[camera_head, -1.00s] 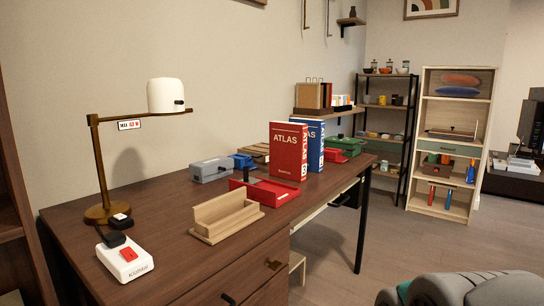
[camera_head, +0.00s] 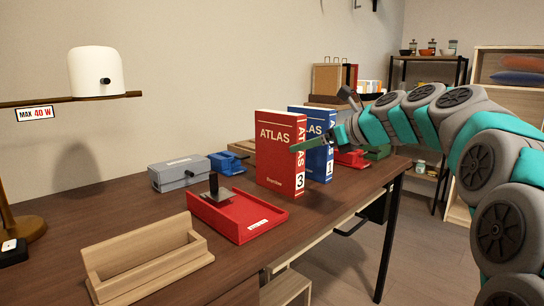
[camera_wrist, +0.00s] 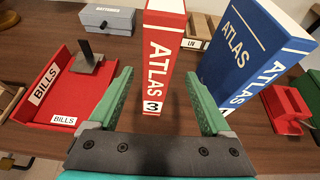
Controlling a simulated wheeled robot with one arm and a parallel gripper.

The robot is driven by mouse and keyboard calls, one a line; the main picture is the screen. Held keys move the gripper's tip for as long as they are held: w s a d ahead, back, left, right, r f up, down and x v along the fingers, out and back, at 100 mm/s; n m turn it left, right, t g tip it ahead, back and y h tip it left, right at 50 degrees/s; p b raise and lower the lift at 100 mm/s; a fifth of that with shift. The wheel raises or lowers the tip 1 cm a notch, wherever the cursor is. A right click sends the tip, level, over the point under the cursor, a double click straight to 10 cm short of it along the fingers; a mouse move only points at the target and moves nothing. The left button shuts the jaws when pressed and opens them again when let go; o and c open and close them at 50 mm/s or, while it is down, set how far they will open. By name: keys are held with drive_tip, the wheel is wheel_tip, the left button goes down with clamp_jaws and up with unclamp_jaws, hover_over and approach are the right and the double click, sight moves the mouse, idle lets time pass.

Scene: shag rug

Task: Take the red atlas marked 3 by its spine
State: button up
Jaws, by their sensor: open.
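The red atlas (camera_head: 281,150) marked 3 stands upright on the desk, its spine toward the front right. In the wrist view the spine of the red atlas (camera_wrist: 160,62) is straight ahead, with its 3 label low down. My gripper (camera_head: 312,145) is at the spine side of the red atlas. In the wrist view my gripper (camera_wrist: 160,105) is open, its green fingers to the left and right of the spine's lower part. Whether they touch the book, I cannot tell. The blue atlas (camera_head: 314,125) marked 1 stands just behind; it also shows close to the right finger in the wrist view (camera_wrist: 248,45).
A red tray (camera_head: 222,222) labelled BILLS lies left of the atlases. A wooden holder (camera_head: 145,262), a grey box (camera_head: 181,172) and a lamp (camera_head: 95,72) stand further left. A red object (camera_wrist: 287,108) lies right of the blue atlas.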

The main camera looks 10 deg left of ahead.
sight(285, 147)
drive_tip(key=x, duration=0.2)
drive_tip(key=b+x, duration=0.1)
drive_tip(key=x, duration=0.2)
drive_tip(key=r+x, duration=0.1)
drive_tip(key=x, duration=0.2)
drive_tip(key=shift+a, duration=0.3)
clamp_jaws()
idle(0.4)
idle(0.8)
